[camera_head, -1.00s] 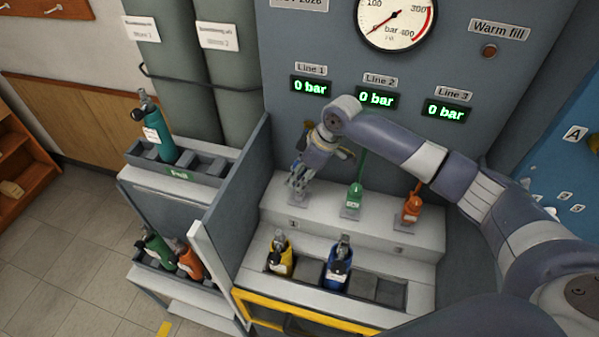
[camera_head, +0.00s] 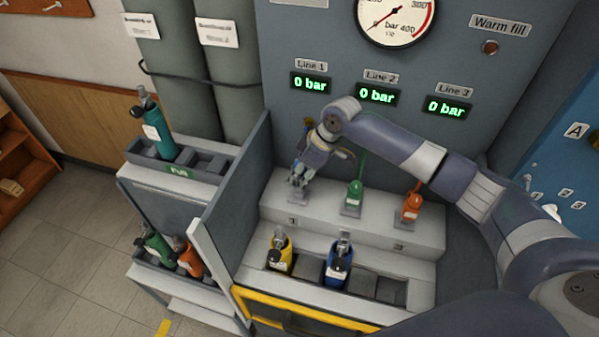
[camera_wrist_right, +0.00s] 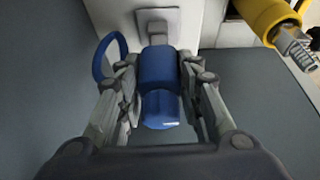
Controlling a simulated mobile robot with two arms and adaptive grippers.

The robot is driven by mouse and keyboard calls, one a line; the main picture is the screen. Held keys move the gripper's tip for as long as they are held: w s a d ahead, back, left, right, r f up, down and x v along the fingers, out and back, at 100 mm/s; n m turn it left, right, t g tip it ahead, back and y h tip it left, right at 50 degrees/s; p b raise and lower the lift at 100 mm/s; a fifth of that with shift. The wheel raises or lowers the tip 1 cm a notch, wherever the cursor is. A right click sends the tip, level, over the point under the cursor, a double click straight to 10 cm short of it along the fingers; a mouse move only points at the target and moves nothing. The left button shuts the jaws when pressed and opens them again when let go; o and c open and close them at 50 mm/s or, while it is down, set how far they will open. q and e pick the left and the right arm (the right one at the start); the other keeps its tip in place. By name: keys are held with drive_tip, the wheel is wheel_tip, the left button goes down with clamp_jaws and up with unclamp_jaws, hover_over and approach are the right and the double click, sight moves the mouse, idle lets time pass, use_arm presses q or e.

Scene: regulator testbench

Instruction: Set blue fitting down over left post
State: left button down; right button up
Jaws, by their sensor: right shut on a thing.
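My right gripper (camera_head: 297,188) is over the left end of the grey step, at the left post's place. In the right wrist view its fingers (camera_wrist_right: 162,95) are shut on the blue fitting (camera_wrist_right: 160,70), a short blue cylinder with a blue loop (camera_wrist_right: 107,58) at its side. A grey square plate (camera_wrist_right: 157,17) with a grey upright part lies just beyond the fitting. The gripper and fitting hide most of the left post, so I cannot tell whether the fitting is around it. My left gripper is not in view.
A green fitting (camera_head: 353,192) and an orange fitting (camera_head: 411,205) stand on the step to the right. A yellow cylinder (camera_head: 281,257) and a blue cylinder (camera_head: 338,265) stand in the front rack. A grey side panel (camera_head: 232,200) rises to the left.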

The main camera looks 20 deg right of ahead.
drive_tip(key=shift+f+b, duration=0.5)
drive_tip(key=shift+f, duration=0.9)
idle(0.4)
drive_tip(key=o, duration=1.3)
drive_tip(key=v, duration=1.2)
drive_tip(key=shift+a+r, duration=0.1)
